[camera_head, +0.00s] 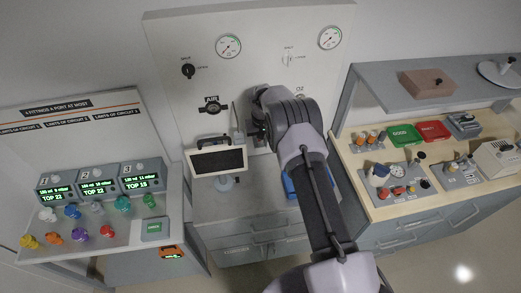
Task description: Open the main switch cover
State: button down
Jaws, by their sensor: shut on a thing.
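My gripper (254,127) is at the lower part of the pale upright panel (185,30), just right of a small dark screen (217,161). My wrist and arm hide most of its fingers. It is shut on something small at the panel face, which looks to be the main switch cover. A thin pale upright edge (238,118) shows just left of the gripper and may be part of that cover. The switch behind it is hidden, and I cannot tell how far the cover stands open.
The panel carries two round gauges (228,46) (330,37), a black knob (188,71) and a dark selector labelled AIR (213,108). Left is a bench with lit displays (97,187) and coloured fittings (73,211). Right is a wooden-topped bench (365,205) crowded with devices.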

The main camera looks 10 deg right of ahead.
aim_at(261, 144)
jog(key=shift+r+g+b, duration=0.15)
jog(key=shift+g+b, duration=0.45)
jog(key=shift+b, duration=0.35)
jog(key=shift+w+r, duration=0.1)
jog(key=c, duration=1.4)
grip_release()
jog(key=shift+o, duration=1.2)
jog(key=shift+s+r, duration=0.15)
jog(key=shift+s, duration=0.05)
jog(key=shift+w, duration=0.1)
notch_tip(261, 144, up, 17)
jog(key=p, duration=0.1)
jog(key=shift+s+r, duration=0.15)
jog(key=shift+s, duration=0.2)
